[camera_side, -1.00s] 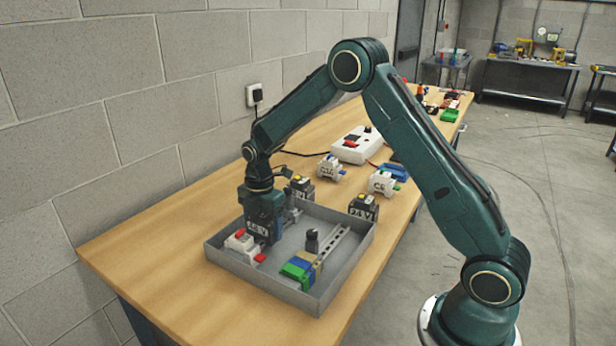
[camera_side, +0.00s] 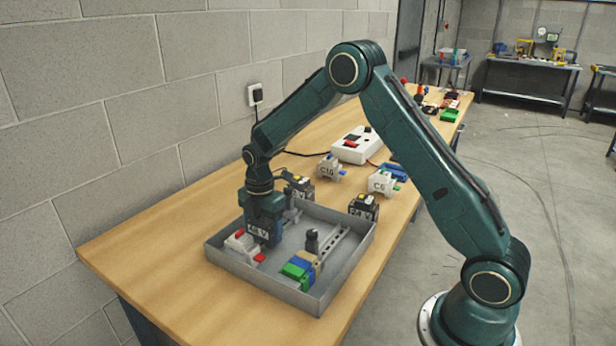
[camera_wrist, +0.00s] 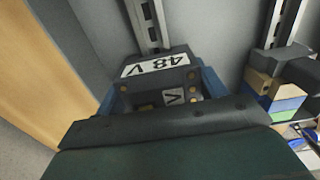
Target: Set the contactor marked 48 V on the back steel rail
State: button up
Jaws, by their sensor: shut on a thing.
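The contactor marked 48 V (camera_wrist: 158,66) is a dark block with a white label, held in my gripper (camera_wrist: 160,100). In the side view the contactor (camera_side: 259,232) is at the back of the grey tray (camera_side: 341,279), beside a white device with red parts. My gripper (camera_side: 263,208) is above it, pointing down and shut on it. In the wrist view the back steel rail (camera_wrist: 147,22) runs away from the contactor's far edge, in line with it. Whether the contactor is seated on the rail is hidden.
The white and red device (camera_side: 241,244) is close on the left. The front rail (camera_side: 333,243) carries green, blue and tan blocks (camera_side: 299,269) and a dark end piece (camera_side: 312,240). Other contactors (camera_side: 364,207) and white breakers (camera_side: 381,183) stand on the bench behind.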

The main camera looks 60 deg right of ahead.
jog(key=shift+f, duration=0.1)
jog(key=o, duration=1.3)
notch_tip(320, 180, up, 13)
jog(key=shift+r, duration=0.45)
